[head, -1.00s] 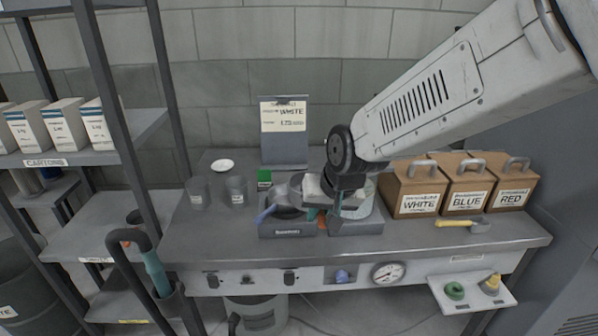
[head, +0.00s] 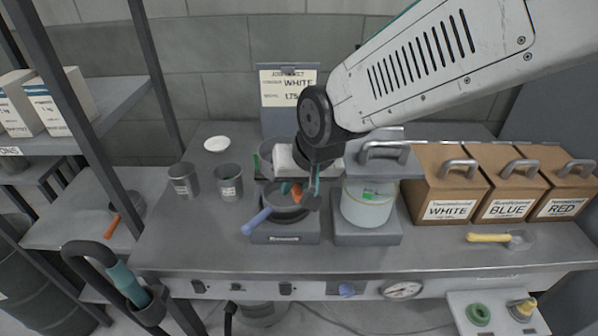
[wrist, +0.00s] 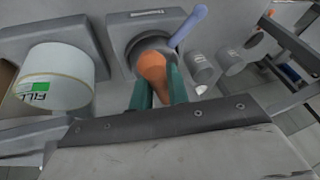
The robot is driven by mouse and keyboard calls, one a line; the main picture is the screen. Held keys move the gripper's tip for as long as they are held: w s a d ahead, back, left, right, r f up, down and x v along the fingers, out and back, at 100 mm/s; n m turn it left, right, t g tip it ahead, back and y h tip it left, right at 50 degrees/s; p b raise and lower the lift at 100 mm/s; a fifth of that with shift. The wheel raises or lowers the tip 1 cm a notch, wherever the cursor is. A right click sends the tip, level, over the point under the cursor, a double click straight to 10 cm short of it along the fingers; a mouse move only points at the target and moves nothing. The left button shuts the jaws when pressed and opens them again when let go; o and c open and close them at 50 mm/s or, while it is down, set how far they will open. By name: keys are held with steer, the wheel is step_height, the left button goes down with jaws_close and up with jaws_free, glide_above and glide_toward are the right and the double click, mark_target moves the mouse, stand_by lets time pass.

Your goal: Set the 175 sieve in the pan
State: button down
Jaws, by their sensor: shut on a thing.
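My gripper (head: 303,188) is above the left grey block, with its green fingers shut on an orange handle (head: 296,193). The handle also shows between the fingers (wrist: 160,95) in the wrist view, where the orange part (wrist: 152,68) reaches over a dark round dish. What the handle belongs to is mostly hidden, and I cannot read a 175 mark on it. A dark round pan-like dish (head: 284,211) with a blue handle (head: 257,221) sits on that block. I cannot tell whether the held thing touches the dish.
A white tub (head: 367,205) stands on the right grey block. White, blue and red labelled boxes (head: 446,185) stand to the right, with a yellow-handled scoop (head: 490,238) before them. Two grey cups (head: 184,180) and a white saucer (head: 217,143) are at left. A ticket board (head: 287,88) stands behind.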

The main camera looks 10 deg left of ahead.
steer(key=shift+f, duration=2.35)
steer(key=shift+f, duration=0.15)
steer(key=shift+f, duration=1.35)
steer(key=c, duration=1.3)
jaws_free()
steer(key=shift+v, duration=3.9)
